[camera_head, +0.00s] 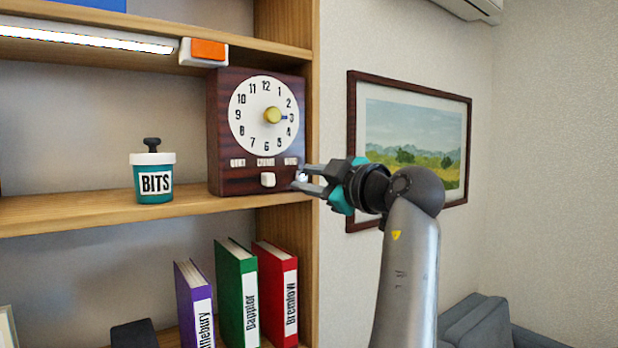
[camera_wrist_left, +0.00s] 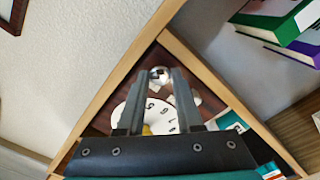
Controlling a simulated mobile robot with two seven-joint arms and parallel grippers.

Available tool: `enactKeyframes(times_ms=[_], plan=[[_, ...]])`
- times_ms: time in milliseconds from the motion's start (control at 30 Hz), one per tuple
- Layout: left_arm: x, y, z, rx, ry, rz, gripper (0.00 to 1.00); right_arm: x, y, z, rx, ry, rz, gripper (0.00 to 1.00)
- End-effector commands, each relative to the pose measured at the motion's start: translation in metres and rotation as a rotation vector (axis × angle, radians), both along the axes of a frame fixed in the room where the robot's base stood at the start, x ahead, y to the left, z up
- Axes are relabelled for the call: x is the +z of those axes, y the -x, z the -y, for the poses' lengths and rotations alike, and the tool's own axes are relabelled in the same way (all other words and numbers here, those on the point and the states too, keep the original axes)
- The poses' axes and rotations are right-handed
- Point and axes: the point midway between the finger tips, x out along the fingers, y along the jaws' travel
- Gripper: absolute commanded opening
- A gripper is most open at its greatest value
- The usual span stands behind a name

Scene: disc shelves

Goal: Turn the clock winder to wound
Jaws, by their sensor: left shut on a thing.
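The clock (camera_head: 218,130) is a dark wooden box with a white dial (camera_head: 258,95), standing on the middle shelf. Below the dial are small white labels, too small to read surely, and a white switch (camera_head: 268,180). My left gripper (camera_head: 300,180) is at the clock's lower right front, shut on a small shiny round knob (camera_wrist_left: 158,75), which shows between the fingertips in the left wrist view. I take this knob for the winder; its turn position cannot be told. My right gripper is not in view.
A teal BITS jar (camera_head: 154,180) stands left of the clock. The wooden shelf upright (camera_head: 316,90) is close to my gripper. An orange-and-white box (camera_head: 205,51) is above the clock. Several books (camera_head: 237,290) stand below. A framed picture (camera_head: 420,125) hangs behind my arm.

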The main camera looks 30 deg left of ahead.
Motion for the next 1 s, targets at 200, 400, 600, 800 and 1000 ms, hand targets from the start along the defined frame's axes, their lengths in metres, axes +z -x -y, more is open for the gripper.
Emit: enactKeyframes(times_ms=[200,400,600,800,1000], plan=[[0.0,0.0,0.0,-0.001,-0.077,-0.193,0.0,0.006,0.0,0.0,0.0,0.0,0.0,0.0],[0.0,0.0,0.0,-0.001,-0.15,-0.37,0.0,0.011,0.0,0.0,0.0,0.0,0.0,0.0],[0.0,0.0,0.0,-0.001,-0.222,-0.546,0.0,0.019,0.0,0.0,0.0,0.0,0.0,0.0],[0.0,0.0,0.0,0.0,-0.295,-0.721,0.0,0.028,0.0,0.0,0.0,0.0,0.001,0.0],[0.0,0.0,0.0,0.0,-0.368,-0.899,0.0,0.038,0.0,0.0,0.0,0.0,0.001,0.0]])
